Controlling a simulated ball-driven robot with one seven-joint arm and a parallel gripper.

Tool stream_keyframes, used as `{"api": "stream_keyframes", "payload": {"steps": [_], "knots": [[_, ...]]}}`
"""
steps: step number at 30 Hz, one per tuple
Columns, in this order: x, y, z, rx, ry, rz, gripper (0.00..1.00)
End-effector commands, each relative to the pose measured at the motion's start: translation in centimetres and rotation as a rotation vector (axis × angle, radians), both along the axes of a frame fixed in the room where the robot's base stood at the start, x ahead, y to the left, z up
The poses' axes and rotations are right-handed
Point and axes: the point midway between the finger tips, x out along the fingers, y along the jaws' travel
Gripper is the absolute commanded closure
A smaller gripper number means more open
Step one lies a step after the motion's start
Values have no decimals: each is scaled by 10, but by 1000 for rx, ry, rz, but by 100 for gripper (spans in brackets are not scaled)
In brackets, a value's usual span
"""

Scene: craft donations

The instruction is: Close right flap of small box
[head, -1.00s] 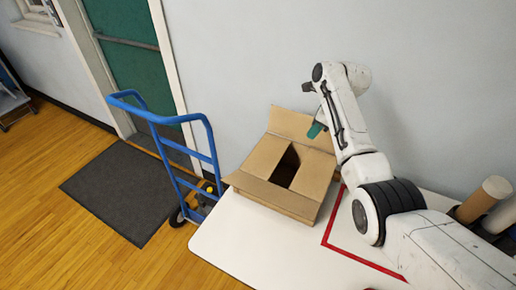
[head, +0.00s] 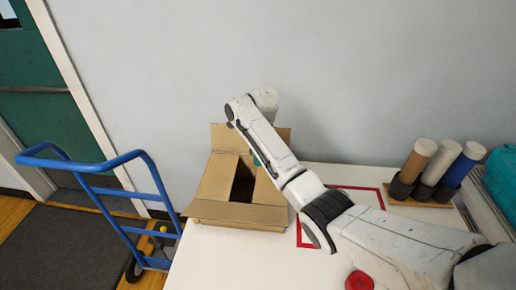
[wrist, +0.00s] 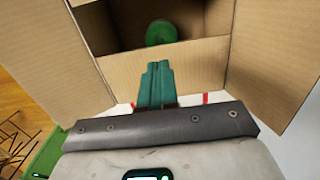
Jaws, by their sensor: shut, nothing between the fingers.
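The small cardboard box (head: 238,222) stands on the white table against the wall. Its left flap (head: 214,178) and right flap (head: 268,192) lean inward, with a dark gap between them. The back flap (head: 232,138) stands up and the front flap (head: 238,212) is spread outward. In the wrist view, the right flap (wrist: 205,65) lies ahead of my gripper (wrist: 157,68), whose green fingers are shut and empty. The fingertips overlap the flap in the picture; I cannot tell whether they touch. A green round object (wrist: 161,32) shows inside the box. My arm partly hides the right flap.
A blue hand truck (head: 110,185) stands left of the table. Red tape (head: 370,188) marks the table right of the box. Tubes in a holder (head: 425,190) stand at the right, and a red round object (head: 359,281) lies in front.

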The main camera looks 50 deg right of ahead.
Motion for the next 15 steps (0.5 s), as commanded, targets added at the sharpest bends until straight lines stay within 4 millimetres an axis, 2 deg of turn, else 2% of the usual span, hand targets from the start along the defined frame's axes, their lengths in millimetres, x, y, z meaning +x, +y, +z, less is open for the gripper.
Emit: {"api": "stream_keyframes", "payload": {"steps": [3,7,15], "knots": [[-1,0,-22,1,4,-1,100],[0,0,-40,-1,3,0,100],[2,2,-58,-1,-1,0,100]]}}
